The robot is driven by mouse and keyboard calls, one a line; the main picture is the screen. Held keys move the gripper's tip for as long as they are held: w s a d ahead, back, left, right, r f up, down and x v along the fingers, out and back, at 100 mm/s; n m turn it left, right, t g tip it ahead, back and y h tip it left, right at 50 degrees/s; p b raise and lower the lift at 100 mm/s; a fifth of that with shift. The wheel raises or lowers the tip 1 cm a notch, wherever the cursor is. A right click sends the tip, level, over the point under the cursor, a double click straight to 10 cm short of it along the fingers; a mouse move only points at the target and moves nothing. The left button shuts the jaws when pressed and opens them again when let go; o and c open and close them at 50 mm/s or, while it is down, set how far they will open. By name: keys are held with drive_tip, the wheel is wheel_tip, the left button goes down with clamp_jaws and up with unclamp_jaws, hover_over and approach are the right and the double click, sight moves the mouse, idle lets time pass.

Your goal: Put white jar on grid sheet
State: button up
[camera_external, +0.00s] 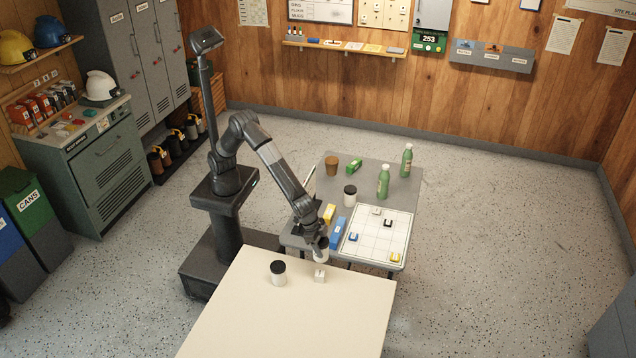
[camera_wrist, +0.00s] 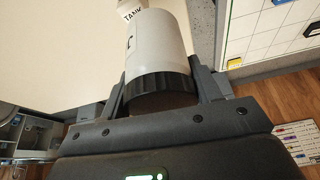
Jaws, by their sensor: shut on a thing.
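My gripper (camera_external: 318,245) is shut on a white jar (camera_external: 321,255) with a black lid, above the near edge between the two tables. In the wrist view, the jar (camera_wrist: 158,48) sits between the fingers of my gripper (camera_wrist: 163,82), lid towards the palm. The white grid sheet (camera_external: 378,225) lies on the grey table, to the right of my gripper. It shows partly at the upper right of the wrist view (camera_wrist: 262,22). Several small labelled blocks stand on it, including a yellow one (camera_external: 395,258) and a black one (camera_external: 388,223).
Another black-lidded white jar (camera_external: 278,274) and a white block (camera_external: 320,276) stand on the cream table (camera_external: 290,315). The grey table (camera_external: 325,190) also holds a similar jar (camera_external: 350,197), green bottles (camera_external: 384,183), a brown cup (camera_external: 332,166) and a blue box (camera_external: 338,233).

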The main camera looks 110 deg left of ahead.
drive_tip(key=w+a+n+y, duration=0.1)
drive_tip(key=w+a+n, duration=0.2)
drive_tip(key=a, duration=1.1)
drive_tip(key=w+a+n+y, duration=0.1)
drive_tip(key=w+a+n, duration=0.2)
drive_tip(key=a, duration=1)
drive_tip(key=shift+w+a+f, duration=0.8)
drive_tip(key=shift+a+f, duration=0.95)
drive_tip(key=shift+a, duration=0.15)
drive_tip(key=shift+w+a+f, duration=0.75)
drive_tip(key=shift+a+f, duration=1.05)
drive_tip(key=shift+a, duration=0.05)
drive_tip(key=shift+w+a+f, duration=0.8)
drive_tip(key=shift+a+f, duration=0.95)
drive_tip(key=shift+a, duration=0.15)
drive_tip(key=shift+f, duration=0.1)
drive_tip(key=o, duration=1.2)
drive_tip(key=shift+c, duration=0.2)
